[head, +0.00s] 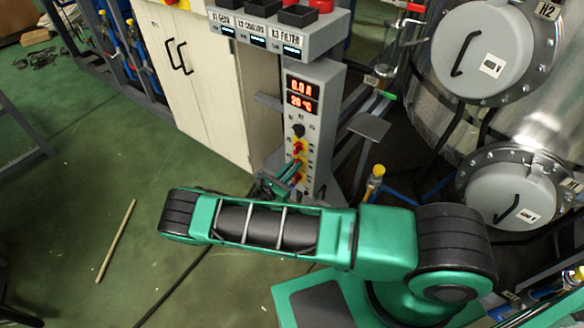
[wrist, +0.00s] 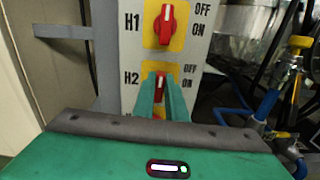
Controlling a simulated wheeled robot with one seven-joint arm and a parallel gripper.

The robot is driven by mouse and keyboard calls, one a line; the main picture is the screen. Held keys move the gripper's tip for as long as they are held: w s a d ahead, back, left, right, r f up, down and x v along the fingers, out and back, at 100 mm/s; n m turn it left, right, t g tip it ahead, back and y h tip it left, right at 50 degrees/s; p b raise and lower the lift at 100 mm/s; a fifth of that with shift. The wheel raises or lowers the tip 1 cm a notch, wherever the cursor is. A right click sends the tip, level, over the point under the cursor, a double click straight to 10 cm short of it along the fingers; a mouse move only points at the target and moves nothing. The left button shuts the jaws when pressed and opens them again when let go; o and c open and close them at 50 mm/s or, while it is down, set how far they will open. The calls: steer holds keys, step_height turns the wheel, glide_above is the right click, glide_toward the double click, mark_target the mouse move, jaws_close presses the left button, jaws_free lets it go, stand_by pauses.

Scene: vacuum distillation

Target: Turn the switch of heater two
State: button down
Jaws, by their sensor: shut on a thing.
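The heater two switch (wrist: 160,84) is a red knob on a yellow plate, labelled H2 with OFF and ON beside it, in the wrist view. My gripper (wrist: 162,80) is at this knob, its two green fingers on either side of it and shut on it. The fingers hide much of the knob, so its exact angle is hard to tell. In the head view my gripper (head: 291,171) reaches the lower part of the grey control panel (head: 322,135), where the red knobs sit in a column.
The H1 switch (wrist: 165,24) is just above. Another yellow plate below is mostly hidden by my gripper. Red number displays (head: 302,95) top the panel. Cream cabinets (head: 200,75) stand to the left, and steel vessels with round hatches (head: 480,50) to the right. The green floor at left is mostly free.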

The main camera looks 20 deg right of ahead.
steer(key=shift+s+d+f+m, duration=0.15)
steer(key=shift+f+m, duration=0.1)
steer(key=shift+m, duration=2.6)
steer(key=shift+s+f+m, duration=0.1)
steer(key=shift+f+m, duration=0.1)
steer(key=shift+m, duration=2.7)
steer(key=shift+s+d+f+m, duration=0.15)
steer(key=shift+f+m, duration=0.1)
steer(key=shift+m, duration=2.6)
steer(key=shift+a, duration=0.1)
steer(key=c, duration=1.8)
jaws_free()
